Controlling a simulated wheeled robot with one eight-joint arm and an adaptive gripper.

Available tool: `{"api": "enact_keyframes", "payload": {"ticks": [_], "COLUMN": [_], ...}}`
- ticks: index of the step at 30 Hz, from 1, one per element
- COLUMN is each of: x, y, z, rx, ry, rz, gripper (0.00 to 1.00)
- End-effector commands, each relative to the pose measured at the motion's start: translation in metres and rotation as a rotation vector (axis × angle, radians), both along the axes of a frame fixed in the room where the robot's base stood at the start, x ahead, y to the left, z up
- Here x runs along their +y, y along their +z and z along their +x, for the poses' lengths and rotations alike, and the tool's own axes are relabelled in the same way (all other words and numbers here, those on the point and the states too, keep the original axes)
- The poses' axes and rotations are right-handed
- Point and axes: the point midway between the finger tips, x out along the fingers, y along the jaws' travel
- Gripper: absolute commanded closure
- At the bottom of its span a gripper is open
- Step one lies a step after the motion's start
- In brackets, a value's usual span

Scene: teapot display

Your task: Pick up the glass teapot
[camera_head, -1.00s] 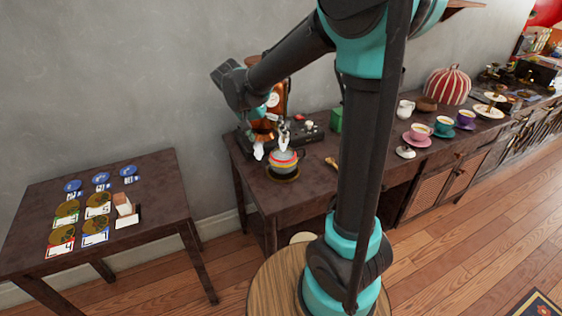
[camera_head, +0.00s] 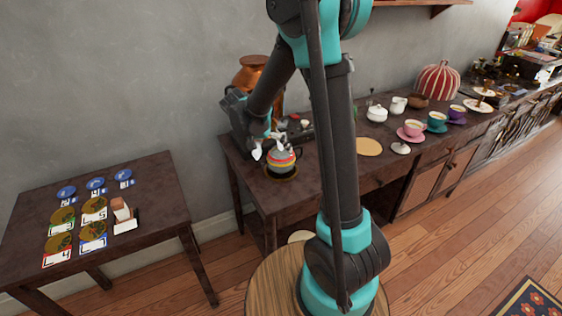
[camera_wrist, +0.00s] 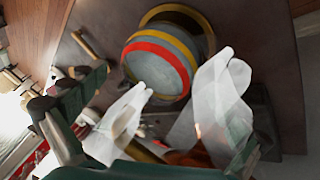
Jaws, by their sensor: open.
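A round pot with red, yellow and grey bands (camera_head: 281,160) stands on a dark round mat with a yellowish rim (camera_head: 281,174), on the near left end of the long dark table. I cannot tell whether it is glass. My gripper (camera_head: 269,149) is open and empty just behind and above the pot, its two white fingers pointing at it. In the wrist view the banded pot (camera_wrist: 160,62) lies ahead of the spread, blurred fingertips (camera_wrist: 187,74). I cannot tell whether they touch it. Its handle is not clear in the wrist view.
A copper urn (camera_head: 252,75) stands behind my gripper, close to my forearm. A white lidded pot (camera_head: 377,113), a tan round mat (camera_head: 369,146) and several cups (camera_head: 412,130) are further right. A low table (camera_head: 150,185) with discs and cards stands left.

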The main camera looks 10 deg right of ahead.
Motion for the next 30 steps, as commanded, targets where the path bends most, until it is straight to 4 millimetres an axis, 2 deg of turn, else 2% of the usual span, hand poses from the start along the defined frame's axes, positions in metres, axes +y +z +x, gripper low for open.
{"api": "enact_keyframes", "payload": {"ticks": [5, 13, 22, 23, 30], "x": [-0.005, -0.02, -0.023, -0.023, -0.023], "y": [-0.012, -0.044, -0.049, -0.049, -0.049], "z": [0.002, 0.007, 0.007, 0.007, 0.007], "rx": [0.0, 0.0, 0.0, 0.0, 0.0], "ry": [-0.002, -0.002, -0.001, -0.001, 0.0], "rz": [0.0, 0.0, 0.0, 0.0, 0.0], "gripper": [0.0, 0.0, 0.0, 0.01, 0.31]}}
